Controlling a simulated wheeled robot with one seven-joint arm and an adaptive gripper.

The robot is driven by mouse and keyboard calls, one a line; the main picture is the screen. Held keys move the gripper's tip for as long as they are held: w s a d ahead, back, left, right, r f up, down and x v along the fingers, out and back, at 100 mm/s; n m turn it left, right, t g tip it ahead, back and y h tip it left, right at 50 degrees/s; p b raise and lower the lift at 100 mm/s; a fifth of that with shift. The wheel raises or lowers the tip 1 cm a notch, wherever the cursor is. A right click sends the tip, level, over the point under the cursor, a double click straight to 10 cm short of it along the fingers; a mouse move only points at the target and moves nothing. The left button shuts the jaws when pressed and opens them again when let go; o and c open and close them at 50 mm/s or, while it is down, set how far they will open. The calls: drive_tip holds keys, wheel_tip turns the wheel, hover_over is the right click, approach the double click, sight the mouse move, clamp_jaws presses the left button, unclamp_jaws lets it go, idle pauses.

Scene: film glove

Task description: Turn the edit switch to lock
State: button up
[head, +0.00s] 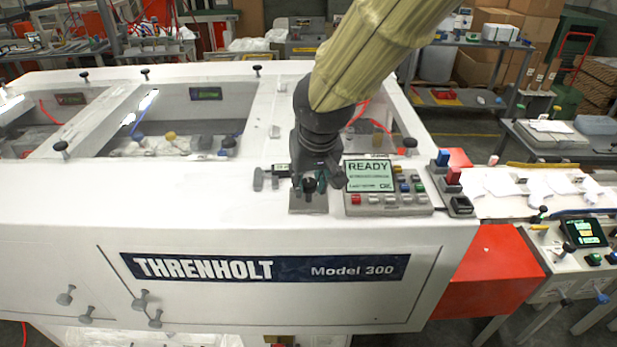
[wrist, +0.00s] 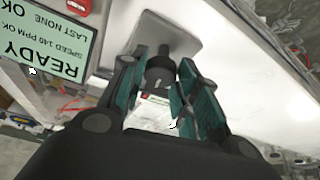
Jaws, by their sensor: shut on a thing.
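The edit switch is a round black knob (head: 309,186) on a grey metal plate (head: 308,207), on the white machine's top just left of the display panel. In the wrist view, the black knob (wrist: 160,73) stands out from its grey plate (wrist: 178,32) and has a small pale mark on its face. My gripper (head: 317,182) reaches down over the plate from above. In the wrist view its teal-padded fingers (wrist: 163,66) lie on either side of the knob, shut on it. The fingers hide part of the knob and plate, and I cannot read the switch labels.
A panel with a screen reading READY (head: 369,174) and several coloured buttons sits close to the right of the switch. Red and blue levers (head: 453,176) stand farther right. Small grey knobs (head: 259,178) are to the left. The white top (head: 130,200) farther left is clear.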

drive_tip(key=n+p, duration=0.1)
drive_tip(key=n+y+p, duration=0.1)
drive_tip(key=n, duration=0.1)
drive_tip(key=shift+d+r+n+g, duration=0.1)
drive_tip(key=shift+r+n+g, duration=0.1)
drive_tip(key=shift+n+g, duration=0.1)
drive_tip(key=shift+f+n+g+y+p, duration=0.1)
drive_tip(key=shift+n+g+y+p, duration=0.3)
drive_tip(key=shift+n+p, duration=0.7)
drive_tip(key=shift+d+f+n, duration=0.1)
drive_tip(key=shift+n, duration=0.3)
drive_tip(key=o, duration=1)
drive_tip(key=shift+y, duration=0.3)
drive_tip(key=v, duration=1.2)
